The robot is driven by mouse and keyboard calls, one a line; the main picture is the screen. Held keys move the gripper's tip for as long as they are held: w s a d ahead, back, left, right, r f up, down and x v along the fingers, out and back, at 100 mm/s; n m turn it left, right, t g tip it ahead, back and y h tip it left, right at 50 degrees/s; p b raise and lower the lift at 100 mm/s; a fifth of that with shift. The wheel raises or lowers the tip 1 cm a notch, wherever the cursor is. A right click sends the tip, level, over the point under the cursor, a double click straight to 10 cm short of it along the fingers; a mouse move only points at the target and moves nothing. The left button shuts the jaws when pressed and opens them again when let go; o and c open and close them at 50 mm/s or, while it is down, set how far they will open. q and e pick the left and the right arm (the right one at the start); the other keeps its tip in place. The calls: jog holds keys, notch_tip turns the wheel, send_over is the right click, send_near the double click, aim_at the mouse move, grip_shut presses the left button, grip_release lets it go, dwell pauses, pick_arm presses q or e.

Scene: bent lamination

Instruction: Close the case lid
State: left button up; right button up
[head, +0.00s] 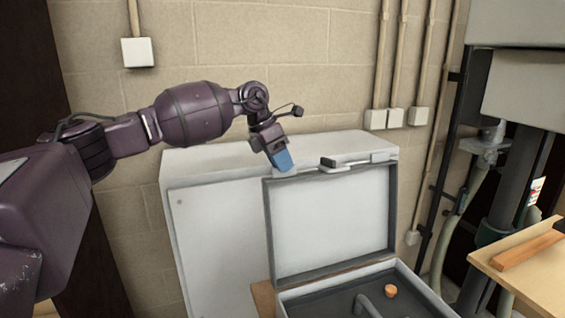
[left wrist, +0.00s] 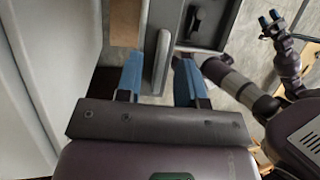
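The case has a grey-white lid (head: 330,220) standing open, roughly upright, at the back of its dark-lined base (head: 415,296). My left gripper (head: 280,160) is at the lid's upper left corner, blue fingers pointing down. In the left wrist view its two blue fingers (left wrist: 160,58) are spread, with a grey edge, seemingly the lid's (left wrist: 161,65), between them and gaps beside it. The case base (left wrist: 205,20) shows beyond. My right gripper (left wrist: 270,19) appears at the upper right of the left wrist view, blue tips apart, away from the lid; it is not in the head view.
A white cabinet (head: 210,225) stands behind the case. An orange round piece (head: 390,291) and a grey curved bar (head: 367,305) are in the base. A wooden surface (head: 520,270) is at right, with dark posts and pipes behind it. A block wall closes the back.

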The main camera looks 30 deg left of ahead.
pick_arm(q)
jog(key=shift+w+d+f, duration=0.1)
jog(key=shift+d+f, duration=0.05)
jog(key=shift+f, duration=0.35)
grip_shut()
jog(key=shift+d, duration=0.15)
